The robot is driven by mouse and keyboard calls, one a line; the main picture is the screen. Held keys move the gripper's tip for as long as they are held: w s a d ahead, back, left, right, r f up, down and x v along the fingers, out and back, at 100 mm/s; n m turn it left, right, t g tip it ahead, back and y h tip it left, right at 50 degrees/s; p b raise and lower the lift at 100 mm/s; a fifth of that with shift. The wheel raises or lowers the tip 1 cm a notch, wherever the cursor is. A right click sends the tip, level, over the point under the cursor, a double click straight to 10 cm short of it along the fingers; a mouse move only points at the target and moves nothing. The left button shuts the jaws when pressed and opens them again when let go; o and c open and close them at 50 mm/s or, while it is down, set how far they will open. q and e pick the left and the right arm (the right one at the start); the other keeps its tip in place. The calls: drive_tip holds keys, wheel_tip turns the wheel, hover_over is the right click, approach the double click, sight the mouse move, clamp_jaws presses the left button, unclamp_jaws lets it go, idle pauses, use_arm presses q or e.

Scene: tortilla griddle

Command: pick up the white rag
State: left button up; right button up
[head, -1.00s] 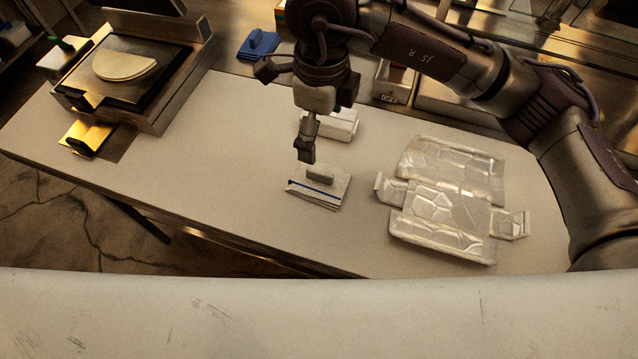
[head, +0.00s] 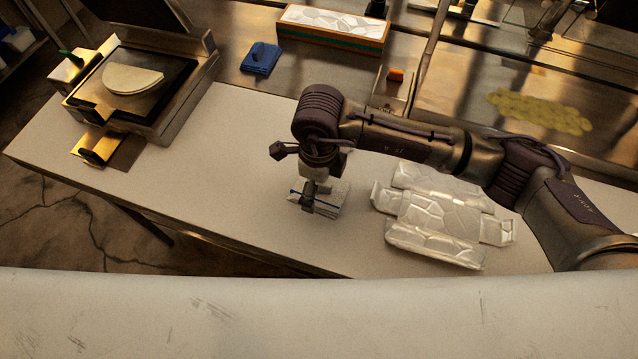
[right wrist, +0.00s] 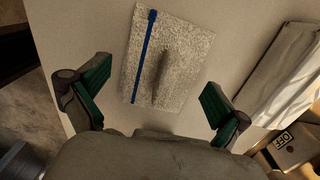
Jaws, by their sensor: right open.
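The white rag (head: 329,205) lies flat and folded on the pale table, with a blue stripe along one side. In the right wrist view the rag (right wrist: 180,65) has a raised ridge in its middle. My right gripper (head: 312,197) is right over the rag, pointing down, and hides part of it in the head view. In the right wrist view its fingers (right wrist: 157,78) are spread wide with nothing between them, one on each side of the rag. My left gripper is not in view.
A crumpled silvery tray-like piece (head: 440,216) lies right of the rag. A griddle (head: 180,105) with a folded tortilla (head: 133,79) stands at the left. A blue cloth (head: 261,58) and a wooden-sided box (head: 332,28) are behind. The table left of the rag is clear.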

drive_tip(key=shift+f, duration=0.3)
